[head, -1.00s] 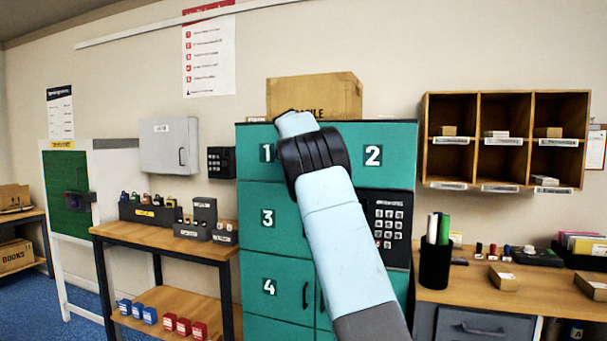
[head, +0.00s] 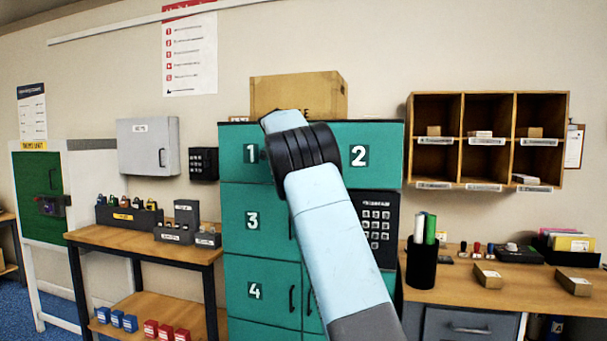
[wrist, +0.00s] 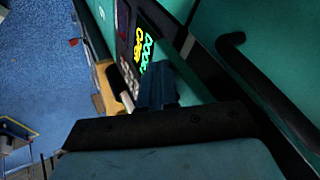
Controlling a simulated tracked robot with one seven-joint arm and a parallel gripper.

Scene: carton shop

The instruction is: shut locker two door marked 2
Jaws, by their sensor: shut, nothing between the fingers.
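The teal locker cabinet (head: 235,215) stands ahead in the head view, with numbered doors. The door marked 2 (head: 385,140) is at its upper right. It looks flush or nearly so, but my arm covers its left part, so I cannot tell whether it is fully shut. In the wrist view, a display (wrist: 143,48) seems to read "DOOR OPEN". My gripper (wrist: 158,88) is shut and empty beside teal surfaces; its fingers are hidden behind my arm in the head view. A teal panel (wrist: 285,30) with a black handle (wrist: 255,80) is to its right; its number is not visible.
A keypad (head: 376,215) sits below door 2. A carton (head: 300,93) stands on the cabinet. A wooden bench (head: 150,235) is to the left. A desk (head: 455,275) with a black pen cup (head: 421,265) adjoins on the right, below wooden pigeonholes (head: 487,140).

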